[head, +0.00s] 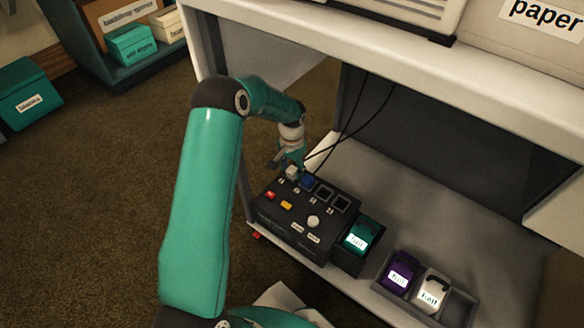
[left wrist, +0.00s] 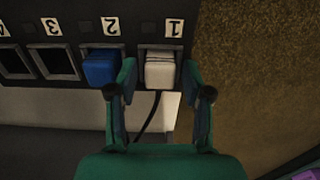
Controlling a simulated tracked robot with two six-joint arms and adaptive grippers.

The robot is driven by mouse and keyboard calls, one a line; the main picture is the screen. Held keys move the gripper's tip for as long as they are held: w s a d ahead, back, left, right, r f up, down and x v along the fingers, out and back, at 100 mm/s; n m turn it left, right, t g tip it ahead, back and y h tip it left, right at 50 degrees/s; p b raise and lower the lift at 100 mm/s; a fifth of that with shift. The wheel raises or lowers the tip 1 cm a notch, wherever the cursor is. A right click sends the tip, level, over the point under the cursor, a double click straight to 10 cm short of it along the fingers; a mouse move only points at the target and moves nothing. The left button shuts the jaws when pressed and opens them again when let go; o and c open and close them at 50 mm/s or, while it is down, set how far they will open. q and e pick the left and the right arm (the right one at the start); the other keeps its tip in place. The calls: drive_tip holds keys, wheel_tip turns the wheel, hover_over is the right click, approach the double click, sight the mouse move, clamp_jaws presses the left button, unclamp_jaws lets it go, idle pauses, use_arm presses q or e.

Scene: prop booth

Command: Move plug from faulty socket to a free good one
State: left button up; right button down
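A black socket box (head: 262,212) stands on the low shelf. The left wrist view shows its sockets numbered 1 to 4. A white plug (left wrist: 160,70) sits in socket 1; it also shows in the head view (head: 291,172). A blue plug (left wrist: 101,68) sits in socket 2 (head: 308,182). Socket 3 (left wrist: 56,62) and socket 4 (left wrist: 14,62) are empty. My left gripper (left wrist: 160,72) is open, its fingers on either side of the white plug with gaps; one finger is between it and the blue plug. My right gripper is not in view.
The box top has a red light (head: 270,195), an orange light (head: 286,205) and a round pale knob (head: 313,222). Beside it are teal (head: 358,237), purple (head: 398,277) and white (head: 431,290) labelled items. Black cables (head: 347,122) hang behind. A desk top (head: 400,70) overhangs the shelf.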

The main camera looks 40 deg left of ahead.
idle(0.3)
use_arm(q)
wheel_tip(320, 180, up, 12)
drive_tip(key=shift+f, duration=0.1)
idle(0.4)
idle(0.6)
wheel_tip(320, 180, down, 12)
drive_tip(key=shift+r, duration=0.2)
idle(0.4)
